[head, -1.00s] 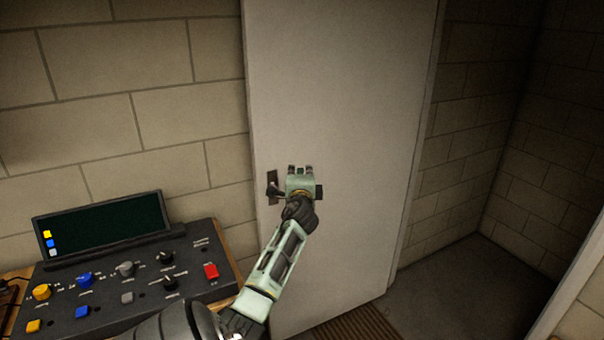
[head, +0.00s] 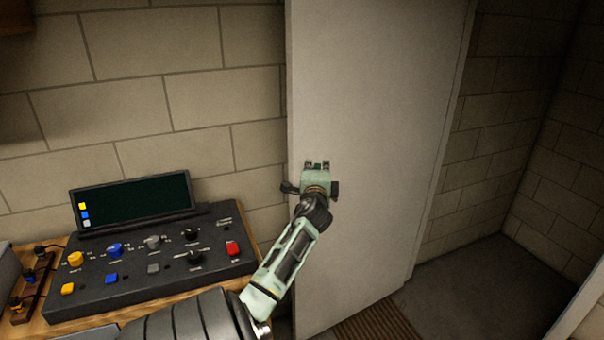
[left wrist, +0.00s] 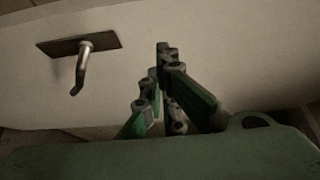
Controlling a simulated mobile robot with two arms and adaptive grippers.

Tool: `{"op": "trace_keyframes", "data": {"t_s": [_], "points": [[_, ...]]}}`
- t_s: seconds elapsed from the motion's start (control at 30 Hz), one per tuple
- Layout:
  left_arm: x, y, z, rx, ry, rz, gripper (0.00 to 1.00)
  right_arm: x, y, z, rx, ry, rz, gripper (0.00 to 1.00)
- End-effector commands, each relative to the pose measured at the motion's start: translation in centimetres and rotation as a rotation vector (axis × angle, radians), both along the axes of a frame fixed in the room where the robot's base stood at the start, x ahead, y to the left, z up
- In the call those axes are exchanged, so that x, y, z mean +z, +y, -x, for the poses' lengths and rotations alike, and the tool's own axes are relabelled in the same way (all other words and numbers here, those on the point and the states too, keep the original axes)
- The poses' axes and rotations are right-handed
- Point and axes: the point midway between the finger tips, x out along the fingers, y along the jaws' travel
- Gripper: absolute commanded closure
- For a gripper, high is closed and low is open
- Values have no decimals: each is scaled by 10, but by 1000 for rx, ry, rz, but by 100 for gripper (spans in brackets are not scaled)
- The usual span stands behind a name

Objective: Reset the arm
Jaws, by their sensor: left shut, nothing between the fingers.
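My left arm (head: 287,257) reaches up from the bottom of the head view. Its green left gripper (head: 317,165) is in front of the pale door (head: 385,110), covering much of the handle area. In the left wrist view the left gripper (left wrist: 162,60) is shut with nothing between its fingers. The dark metal door handle (left wrist: 84,65) on its plate is to the left of the fingers there, apart from them. In the head view only the end of the handle (head: 289,187) shows left of the gripper. My right gripper is not in view.
A dark control panel (head: 160,262) with colored knobs, buttons and a screen (head: 135,200) stands on a wooden table (head: 50,325) at left. The door stands open; a dark floor area (head: 470,285) lies to its right. A brick wall (head: 170,90) is behind.

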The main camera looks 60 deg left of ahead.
Motion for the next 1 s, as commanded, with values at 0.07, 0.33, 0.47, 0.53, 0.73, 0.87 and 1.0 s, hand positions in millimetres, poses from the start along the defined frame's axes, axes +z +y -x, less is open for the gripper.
{"op": "trace_keyframes", "data": {"t_s": [0.07, 0.33, 0.47, 0.53, 0.73, 0.87, 1.0], "points": [[-1, -3, 12, -3, 2, -5, 100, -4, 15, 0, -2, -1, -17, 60], [-1, -9, 49, -2, 1, -2, 100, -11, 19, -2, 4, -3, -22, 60], [0, -11, 57, -2, 0, -1, 100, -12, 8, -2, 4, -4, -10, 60], [0, -11, 58, -2, -1, -1, 100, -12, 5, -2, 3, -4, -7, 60], [1, -11, 59, -2, -1, -1, 100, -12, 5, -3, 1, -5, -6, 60], [-18, -14, 55, -12, 9, 28, 100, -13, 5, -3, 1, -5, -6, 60], [-88, -27, 44, -47, 41, 139, 100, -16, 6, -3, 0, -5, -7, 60]]}}
